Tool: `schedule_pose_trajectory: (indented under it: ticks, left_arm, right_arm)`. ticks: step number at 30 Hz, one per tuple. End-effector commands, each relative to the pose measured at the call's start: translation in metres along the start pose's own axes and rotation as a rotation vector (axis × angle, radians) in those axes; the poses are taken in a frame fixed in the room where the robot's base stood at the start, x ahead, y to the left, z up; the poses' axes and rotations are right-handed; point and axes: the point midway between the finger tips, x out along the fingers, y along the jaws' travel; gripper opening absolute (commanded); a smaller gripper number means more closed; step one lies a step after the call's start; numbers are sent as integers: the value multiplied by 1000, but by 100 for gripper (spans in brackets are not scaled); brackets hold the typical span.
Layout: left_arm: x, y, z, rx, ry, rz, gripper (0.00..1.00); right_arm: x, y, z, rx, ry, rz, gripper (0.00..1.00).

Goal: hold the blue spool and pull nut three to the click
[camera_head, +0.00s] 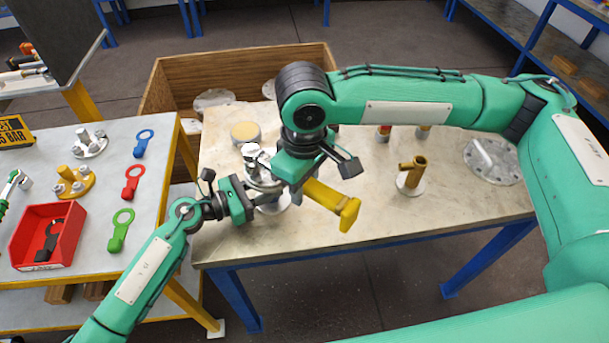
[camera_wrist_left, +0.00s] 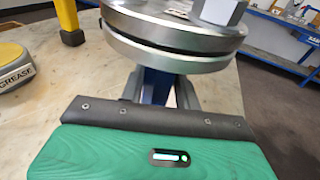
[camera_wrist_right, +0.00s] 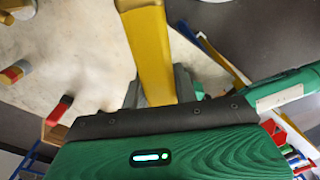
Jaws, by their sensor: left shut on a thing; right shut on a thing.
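The vessel's steel flange pair (camera_head: 265,181) stands near the table's front left. In the left wrist view the two stacked flange discs (camera_wrist_left: 165,38) have a thin dark gap between them and a steel nut (camera_wrist_left: 222,10) on top. My left gripper (camera_head: 253,192) is shut on the blue spool (camera_wrist_left: 156,88) just below the discs. My right gripper (camera_head: 311,181) is shut on a yellow wrench (camera_head: 333,204), which slants toward the table's front edge; it fills the top of the right wrist view (camera_wrist_right: 150,50). My right arm hides the wrench's head and most nuts. I cannot tell which nut is three.
A grease tin (camera_head: 246,133) stands behind the flanges. A brass fitting (camera_head: 411,172) and a grey flange with a handle (camera_head: 492,160) are to the right. A wooden crate (camera_head: 200,70) is behind. The left table holds a red tray (camera_head: 47,235) and coloured ring tools.

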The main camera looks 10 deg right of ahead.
Motion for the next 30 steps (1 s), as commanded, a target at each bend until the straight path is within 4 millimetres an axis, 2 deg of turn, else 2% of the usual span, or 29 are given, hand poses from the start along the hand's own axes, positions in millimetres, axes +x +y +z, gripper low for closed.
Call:
schedule_pose_trajectory:
  ticks: [12,30]
  left_arm:
    - [0,1,0,-1,0,2,14]
    - [0,1,0,-1,0,2,14]
  right_arm:
    - [2,0,0,0,0,-1,2]
    - [21,-1,0,0,0,-1,2]
